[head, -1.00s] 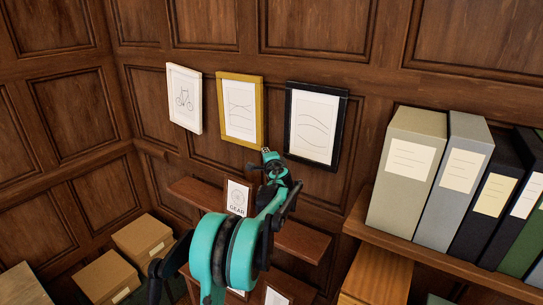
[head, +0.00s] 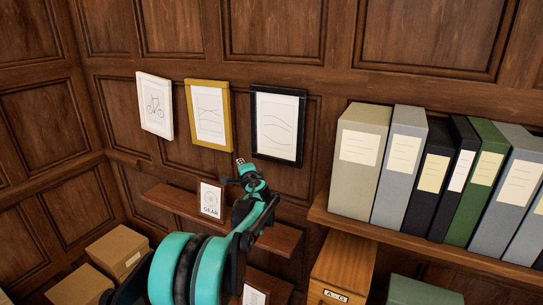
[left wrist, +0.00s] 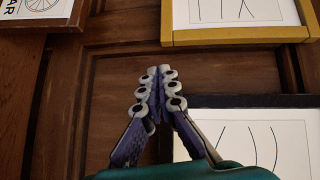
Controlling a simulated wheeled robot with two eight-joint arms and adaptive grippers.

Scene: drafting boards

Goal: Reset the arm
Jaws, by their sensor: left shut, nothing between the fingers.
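My left gripper (head: 241,163) is raised in front of the panelled wall, just below the gold and black frames in the head view. In the left wrist view its fingers (left wrist: 158,84) are closed together with nothing between them. The black frame (head: 256,140) hangs to its right and the gold frame (head: 227,125) above and to its left. A GEAR card (head: 211,201) stands on a small wooden shelf (head: 284,237) beside and below the gripper. My right gripper is not in view.
A white-framed bicycle drawing (head: 155,105) hangs at the left of the row. Several upright binders, including a green one (head: 478,180), stand on a shelf (head: 400,236) at right. Cardboard boxes (head: 118,252) sit low at left. A wooden A-G drawer box (head: 343,265) is below the binder shelf.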

